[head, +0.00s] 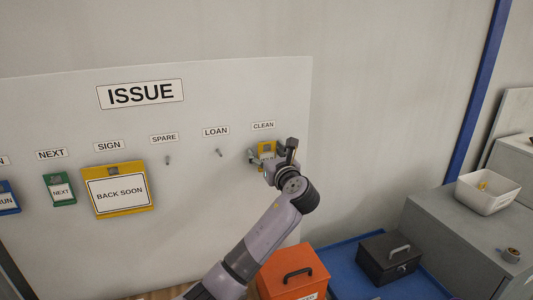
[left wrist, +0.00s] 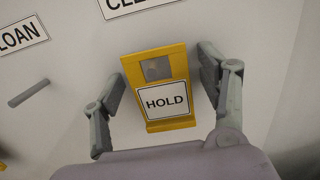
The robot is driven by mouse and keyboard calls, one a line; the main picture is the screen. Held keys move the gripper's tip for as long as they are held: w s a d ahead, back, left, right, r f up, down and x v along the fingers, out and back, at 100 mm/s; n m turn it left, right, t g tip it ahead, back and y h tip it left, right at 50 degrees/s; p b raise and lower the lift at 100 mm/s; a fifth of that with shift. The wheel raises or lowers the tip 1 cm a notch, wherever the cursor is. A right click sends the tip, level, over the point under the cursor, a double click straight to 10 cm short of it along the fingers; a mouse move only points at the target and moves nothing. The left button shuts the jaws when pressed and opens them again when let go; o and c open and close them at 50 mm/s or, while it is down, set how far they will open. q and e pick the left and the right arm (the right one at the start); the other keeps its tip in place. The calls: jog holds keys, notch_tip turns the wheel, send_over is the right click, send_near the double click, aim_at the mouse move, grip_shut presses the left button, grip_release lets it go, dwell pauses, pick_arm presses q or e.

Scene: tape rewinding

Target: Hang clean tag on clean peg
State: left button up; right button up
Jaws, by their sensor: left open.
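A yellow tag with a white HOLD card (left wrist: 166,103) is at the board under the CLEAN label (head: 263,126). It also shows, partly covered by my gripper, in the head view (head: 266,148). In the left wrist view it stands upright, slightly tilted, with a grey square near its top. My left gripper (left wrist: 162,65) is open, one finger on each side of the tag, with gaps between. The CLEAN peg is not clearly visible; I cannot tell whether it passes through the tag. My right gripper is not in view.
On the board (head: 200,240), the LOAN peg (head: 218,152) and SPARE peg (head: 168,160) are bare. A BACK SOON tag (head: 120,190) and a green NEXT tag (head: 60,190) hang further left. Below stand an orange box (head: 292,268), a black box (head: 388,262) and a white bin (head: 488,196).

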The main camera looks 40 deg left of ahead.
pick_arm(q)
jog(key=v, duration=1.1)
jog(key=shift+s+d, duration=0.2)
jog(key=shift+d, duration=0.15)
